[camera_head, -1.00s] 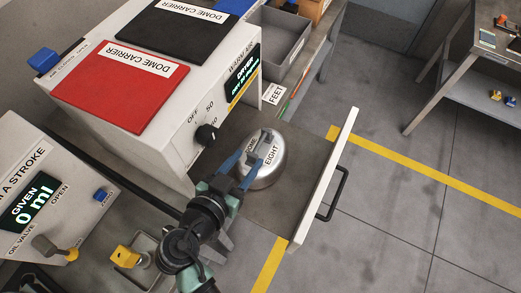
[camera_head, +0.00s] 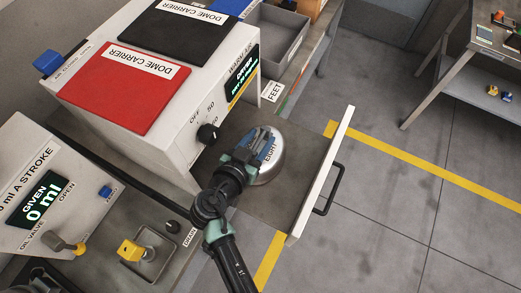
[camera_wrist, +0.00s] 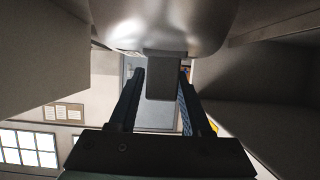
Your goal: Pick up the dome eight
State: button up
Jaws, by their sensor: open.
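The dome eight (camera_head: 272,162) is a shiny silver dome with a white label, sitting in the open drawer (camera_head: 296,205) below the warm air unit. My gripper (camera_head: 262,143) is over the dome's near left part in the head view and hides part of its label. In the wrist view the dome (camera_wrist: 160,25) fills the top middle, with a grey block-like tab (camera_wrist: 162,75) standing from it. My gripper's two fingers (camera_wrist: 160,95) are open, one on each side of this tab. I cannot tell whether they touch it.
The white warm air unit (camera_head: 190,130) with red (camera_head: 120,85) and black (camera_head: 195,30) dome carriers stands beside the drawer. The oil unit (camera_head: 45,195) is at lower left. A grey bin (camera_head: 275,40) is behind. Floor right of the drawer is clear.

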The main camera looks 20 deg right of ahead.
grip_shut()
dwell(1.2)
jog(key=shift+w+r, duration=0.1)
jog(key=shift+r, duration=0.05)
